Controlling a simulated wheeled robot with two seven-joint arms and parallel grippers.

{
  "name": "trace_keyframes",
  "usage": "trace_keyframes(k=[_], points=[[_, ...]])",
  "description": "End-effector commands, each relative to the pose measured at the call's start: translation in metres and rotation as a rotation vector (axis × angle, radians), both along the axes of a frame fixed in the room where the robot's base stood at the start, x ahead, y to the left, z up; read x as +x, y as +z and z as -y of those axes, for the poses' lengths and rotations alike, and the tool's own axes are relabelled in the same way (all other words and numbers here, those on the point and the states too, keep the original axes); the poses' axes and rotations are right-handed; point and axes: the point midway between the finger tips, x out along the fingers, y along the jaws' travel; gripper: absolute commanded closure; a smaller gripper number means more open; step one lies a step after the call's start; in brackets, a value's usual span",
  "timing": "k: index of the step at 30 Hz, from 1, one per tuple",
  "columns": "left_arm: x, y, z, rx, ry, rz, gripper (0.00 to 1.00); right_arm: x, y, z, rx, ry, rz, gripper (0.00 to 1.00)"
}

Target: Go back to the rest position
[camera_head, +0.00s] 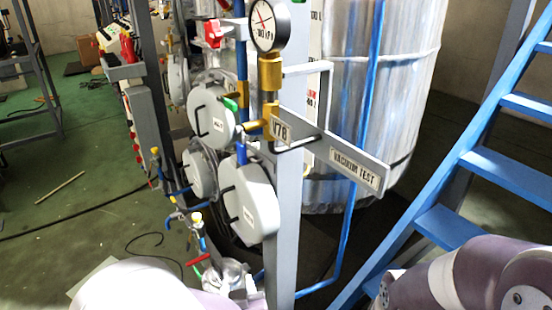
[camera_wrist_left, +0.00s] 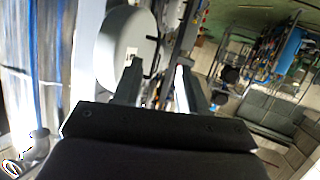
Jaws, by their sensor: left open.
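My left gripper (camera_wrist_left: 158,84) shows in the left wrist view, with its two dark fingers apart and nothing seen between them. Beyond the fingers is a rounded white cover (camera_wrist_left: 122,45), and I cannot tell whether anything touches it. In the head view my left arm enters at the bottom left, and I cannot clearly make out its gripper. My right arm shows at the bottom right, with its gripper out of view. The pressure gauge (camera_head: 269,25) stands upright on a brass fitting (camera_head: 270,73), above the V78 tag (camera_head: 280,130) and the vacuum test plate (camera_head: 356,168).
White round covers with black handles (camera_head: 249,205) crowd the middle around a grey post (camera_head: 288,230). A large silver tank (camera_head: 400,70) stands behind. Blue stairs (camera_head: 465,160) rise at the right. Green floor (camera_head: 95,185) at the left is mostly clear, with a stick and cables.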

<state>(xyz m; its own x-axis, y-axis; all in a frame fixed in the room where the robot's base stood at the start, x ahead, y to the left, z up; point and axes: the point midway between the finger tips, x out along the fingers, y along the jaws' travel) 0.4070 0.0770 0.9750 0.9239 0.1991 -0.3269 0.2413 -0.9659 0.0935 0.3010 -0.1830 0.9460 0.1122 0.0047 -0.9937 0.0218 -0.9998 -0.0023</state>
Motion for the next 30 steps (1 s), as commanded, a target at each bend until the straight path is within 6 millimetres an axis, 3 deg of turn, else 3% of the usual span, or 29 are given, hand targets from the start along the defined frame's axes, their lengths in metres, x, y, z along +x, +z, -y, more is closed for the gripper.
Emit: trace_keyframes(k=[4,8,11,15,18,22,30], points=[[0.011,-0.001,0.003,-0.082,-0.086,-0.171,0.58,0.000,0.010,0.000,0.000,0.000,0.000,0.57],[0.008,-0.003,-0.002,-0.136,-0.180,-0.376,0.58,0.000,0.019,0.000,0.000,0.000,0.000,0.57],[-0.010,-0.001,-0.018,-0.148,-0.253,-0.580,0.58,0.000,0.027,0.000,0.000,0.000,0.000,0.57],[-0.062,0.005,-0.066,-0.103,-0.300,-0.908,0.58,0.000,0.038,0.000,0.000,0.000,0.000,0.57],[-0.092,0.010,-0.094,-0.064,-0.296,-1.062,0.58,0.000,0.040,0.000,0.000,0.000,0.000,0.57],[-0.107,0.012,-0.107,-0.044,-0.289,-1.131,0.58,0.000,0.040,0.000,0.000,0.000,0.000,0.57],[-0.107,0.011,-0.106,-0.044,-0.291,-1.132,0.58,0.000,0.040,0.000,0.000,0.000,0.000,0.57]])
